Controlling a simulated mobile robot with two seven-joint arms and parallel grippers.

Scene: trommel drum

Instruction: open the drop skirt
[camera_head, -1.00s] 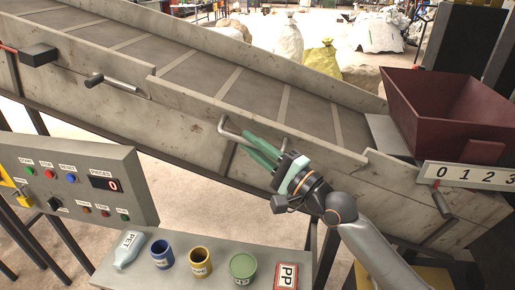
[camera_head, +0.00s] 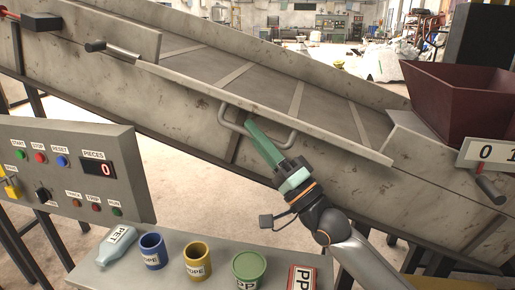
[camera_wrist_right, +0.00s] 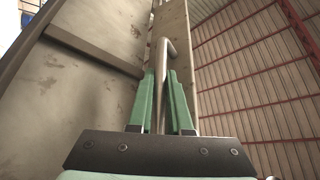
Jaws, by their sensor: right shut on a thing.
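The drop skirt (camera_head: 300,128) is the long grey plate along the near side of the sloping conveyor. It shows as a narrow strip that seems tilted outward; its exact angle is unclear. A bent metal bar handle (camera_head: 288,142) hangs at its lower side. My right gripper (camera_head: 251,126) is shut on this handle, reaching up from below right. In the right wrist view, the green fingers (camera_wrist_right: 163,103) stand on both sides of the handle bar (camera_wrist_right: 159,75). My left gripper is not in view.
A latch lever (camera_head: 110,50) is at the skirt's left end and another lever (camera_head: 488,190) is at the right. A dark red hopper (camera_head: 455,105) stands at right. A control panel (camera_head: 75,170) and a bench (camera_head: 215,279) with several containers are in front.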

